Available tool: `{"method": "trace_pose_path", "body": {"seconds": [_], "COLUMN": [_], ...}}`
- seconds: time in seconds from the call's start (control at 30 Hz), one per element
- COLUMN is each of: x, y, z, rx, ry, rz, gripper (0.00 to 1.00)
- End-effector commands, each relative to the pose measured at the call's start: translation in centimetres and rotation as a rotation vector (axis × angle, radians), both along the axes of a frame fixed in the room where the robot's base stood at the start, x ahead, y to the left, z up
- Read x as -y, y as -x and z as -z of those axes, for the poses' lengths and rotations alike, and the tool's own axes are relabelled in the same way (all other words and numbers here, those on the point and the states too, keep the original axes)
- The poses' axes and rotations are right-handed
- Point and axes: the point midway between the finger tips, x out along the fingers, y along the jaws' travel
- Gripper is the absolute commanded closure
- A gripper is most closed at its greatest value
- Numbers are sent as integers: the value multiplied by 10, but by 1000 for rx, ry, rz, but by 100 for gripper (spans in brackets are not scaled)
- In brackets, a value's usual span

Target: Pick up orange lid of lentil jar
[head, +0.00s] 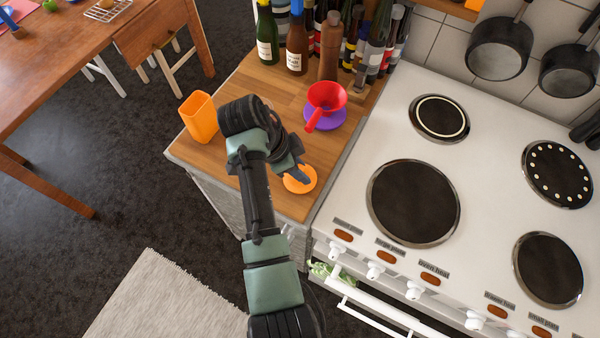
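The orange lid (301,180) is a flat round disc on the wooden counter (222,158), near its front right corner beside the cooker. My gripper (299,172) is directly over the lid, with its dark fingers reaching down to it and covering part of it. Whether the fingers touch or grip the lid cannot be told. No lentil jar can be made out.
An orange cup (199,117) stands left of my arm. A red funnel (327,96) sits on a purple lid or dish (324,118) behind the gripper. Several bottles (295,45) line the back. The white cooker (365,150) adjoins on the right.

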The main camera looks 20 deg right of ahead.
Motion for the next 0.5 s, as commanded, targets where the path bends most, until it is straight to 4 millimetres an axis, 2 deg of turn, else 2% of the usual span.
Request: {"method": "trace_pose_path", "body": {"seconds": [0.03,0.17,0.5], "x": [0,0,0], "y": [0,0,0], "z": [0,0,-1], "rx": [0,0,1], "ry": [0,0,0], "rz": [0,0,0], "gripper": [76,99,100]}}
